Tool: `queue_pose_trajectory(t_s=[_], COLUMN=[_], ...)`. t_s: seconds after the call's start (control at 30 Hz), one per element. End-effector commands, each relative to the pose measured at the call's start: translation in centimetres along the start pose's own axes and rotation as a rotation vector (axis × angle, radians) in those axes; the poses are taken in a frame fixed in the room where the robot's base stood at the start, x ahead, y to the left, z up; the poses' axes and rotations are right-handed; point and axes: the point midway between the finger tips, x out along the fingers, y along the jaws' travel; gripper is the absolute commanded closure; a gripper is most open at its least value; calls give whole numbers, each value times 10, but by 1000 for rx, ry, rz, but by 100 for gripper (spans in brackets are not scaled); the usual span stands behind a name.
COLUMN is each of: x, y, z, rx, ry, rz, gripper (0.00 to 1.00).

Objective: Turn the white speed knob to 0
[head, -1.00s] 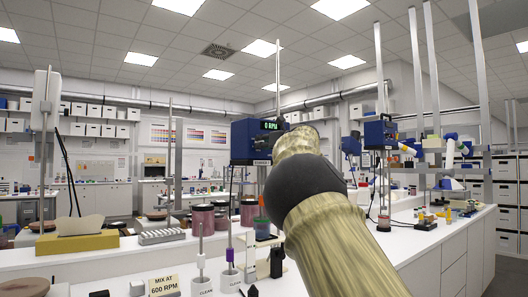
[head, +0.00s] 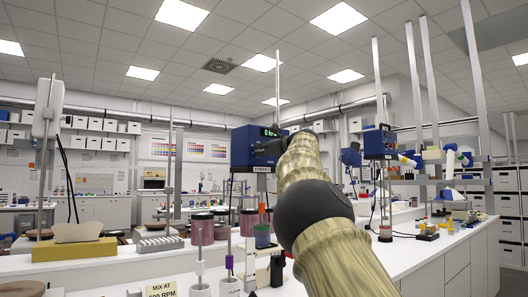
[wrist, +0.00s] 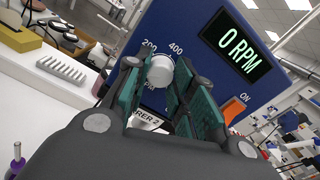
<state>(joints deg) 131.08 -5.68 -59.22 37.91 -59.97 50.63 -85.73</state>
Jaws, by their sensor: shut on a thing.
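The blue stirrer head (head: 241,150) stands on a post in the middle of the head view, with a sign reading STIRRER 2 partly readable in the wrist view. The white speed knob (wrist: 160,69) is on its front panel, with the marks 200 and 400 visible around it. My gripper (wrist: 166,82) is shut on the knob, with a teal-padded finger on either side. The fingers hide part of the dial, and I cannot make out the knob's pointer. The display (wrist: 236,44) reads 0 RPM. In the head view my gripper (head: 268,149) is at the panel.
An orange switch (wrist: 233,108) sits on the panel right of my fingers. Below the stirrer are a green container (head: 262,238) and reddish jars (head: 202,226). A card (head: 163,289) reading MIX AT stands at the front. Another blue stirrer (head: 379,143) stands to the right.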

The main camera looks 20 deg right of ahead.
Motion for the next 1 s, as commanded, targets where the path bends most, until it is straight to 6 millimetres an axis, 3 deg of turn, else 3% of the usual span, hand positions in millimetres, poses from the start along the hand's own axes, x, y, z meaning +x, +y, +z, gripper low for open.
queue_pose_trajectory(t_s=[0.2,0.23,0.33,0.73,1.0], x=[-1,-1,-1,-2,-23], y=[-2,-2,-2,0,-1], z=[2,2,2,2,2], rx=[0,0,0,1,2], ry=[-2,-2,-2,-1,-1], rz=[-3,-3,-3,-1,-2], gripper=[99,72,54,52,52])
